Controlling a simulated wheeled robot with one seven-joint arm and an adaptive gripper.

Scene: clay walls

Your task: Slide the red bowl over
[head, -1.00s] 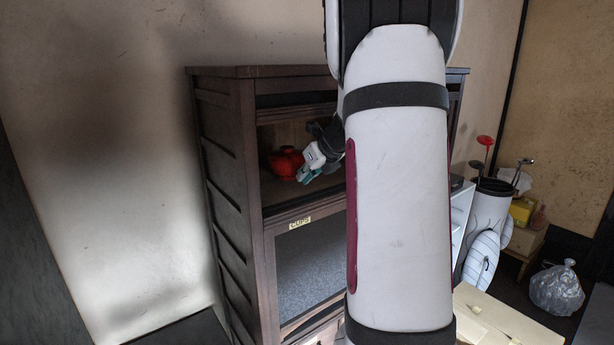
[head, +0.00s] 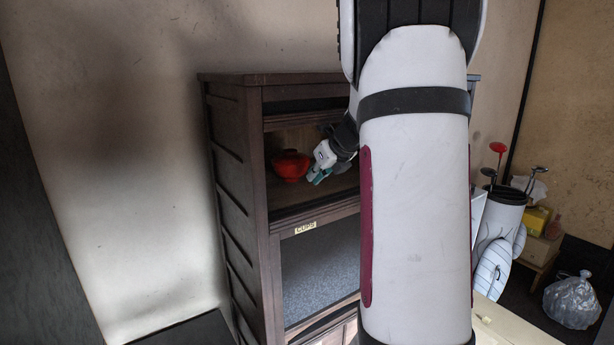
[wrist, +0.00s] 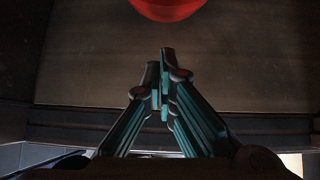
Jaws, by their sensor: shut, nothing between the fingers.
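The red bowl (head: 291,166) sits on the upper shelf of a dark wooden cabinet, towards the left side of the opening. It looks lidded, though this is hard to tell at this size. In the wrist view, only the near edge of the red bowl (wrist: 167,8) shows at the top. My gripper (head: 315,179) is just right of the bowl in the head view, inside the cabinet opening. In the wrist view, my gripper (wrist: 160,75) has its teal fingers shut and empty, with a gap of bare shelf between the fingertips and the bowl.
The cabinet (head: 240,180) encloses the shelf with a left side wall and a top. A label reading "CUPS" (head: 305,228) is below the shelf. My arm hides the cabinet's right part. A golf bag (head: 497,225) and a clear plastic bag (head: 572,299) stand at the right.

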